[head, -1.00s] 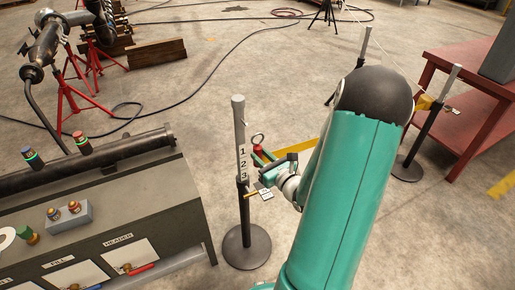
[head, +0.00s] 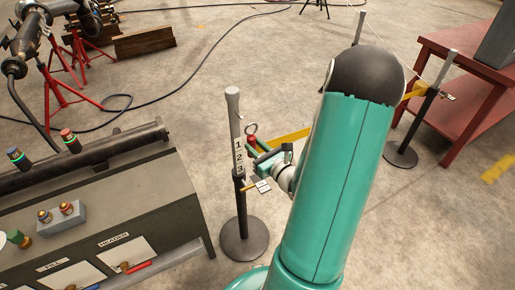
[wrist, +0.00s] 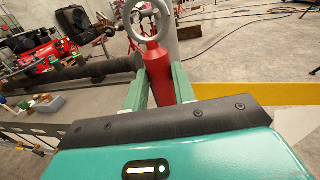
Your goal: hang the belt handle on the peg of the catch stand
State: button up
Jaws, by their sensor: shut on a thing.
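The belt handle is a red grip (head: 252,143) with a metal ring (head: 250,128) on top and a yellow belt (head: 290,138) attached. My gripper (head: 258,155) is shut on it. In the wrist view the red grip (wrist: 158,72) stands between my two green fingers (wrist: 160,88), with the ring (wrist: 148,20) upright above. The catch stand is a grey post (head: 233,110) labelled 1 2 3 on a round dark base. The handle is just right of the post in the head view; I cannot tell if they touch. A small brass-coloured rod (head: 250,188) with a tag sticks out below the label.
A control bench (head: 120,210) with knobs and a pipe stands at left, near the catch stand. A second stand (head: 428,110) carries the belt's other side by a red table (head: 470,100). Cables lie on the floor behind. My green arm hides part of the belt.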

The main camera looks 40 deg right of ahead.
jog(key=shift+w+d+f, duration=0.25)
jog(key=shift+w+d, duration=0.15)
jog(key=shift+w, duration=0.95)
jog(key=shift+w+d+f, duration=0.25)
jog(key=shift+w+d, duration=0.1)
jog(key=shift+w, duration=1.05)
jog(key=shift+w+d+f, duration=0.25)
jog(key=shift+w+d, duration=0.15)
jog(key=shift+w, duration=0.95)
jog(key=o, duration=1.1)
jog(key=s+a, duration=0.1)
jog(key=s, duration=1.2)
jog(key=shift+s+a, duration=0.35)
jog(key=shift+a, duration=0.05)
